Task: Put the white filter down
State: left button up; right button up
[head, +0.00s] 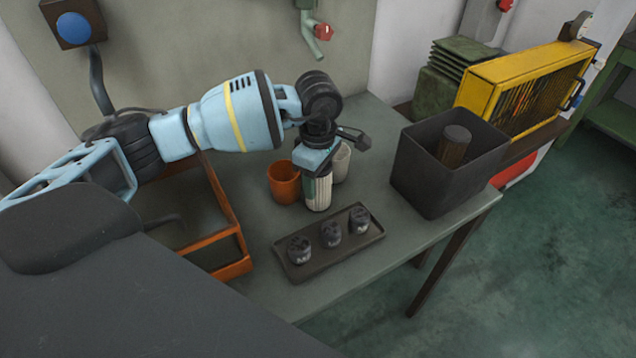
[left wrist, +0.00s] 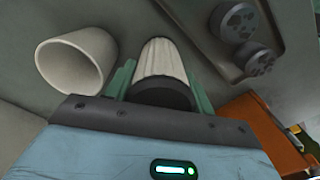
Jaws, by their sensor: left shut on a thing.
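The white filter (head: 318,195) is a pale ribbed cylinder with a dark end. My left gripper (head: 317,174) is shut on it from above and holds it roughly upright, between the cups and the small tray. In the left wrist view the white filter (left wrist: 162,60) sits between the two green fingers of my left gripper (left wrist: 161,88). I cannot tell whether its lower end touches the table. My right gripper is not in view.
An orange cup (head: 284,184) and a whitish cup (head: 342,163) stand close beside the filter. A dark tray (head: 352,256) with three dark round parts lies in front. A dark bin (head: 432,180) holding a brown cylinder stands right; an orange frame (head: 232,268) lies left.

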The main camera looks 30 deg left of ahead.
pick_arm(q)
notch_tip(320, 180, up, 10)
jog(key=shift+r, duration=0.1)
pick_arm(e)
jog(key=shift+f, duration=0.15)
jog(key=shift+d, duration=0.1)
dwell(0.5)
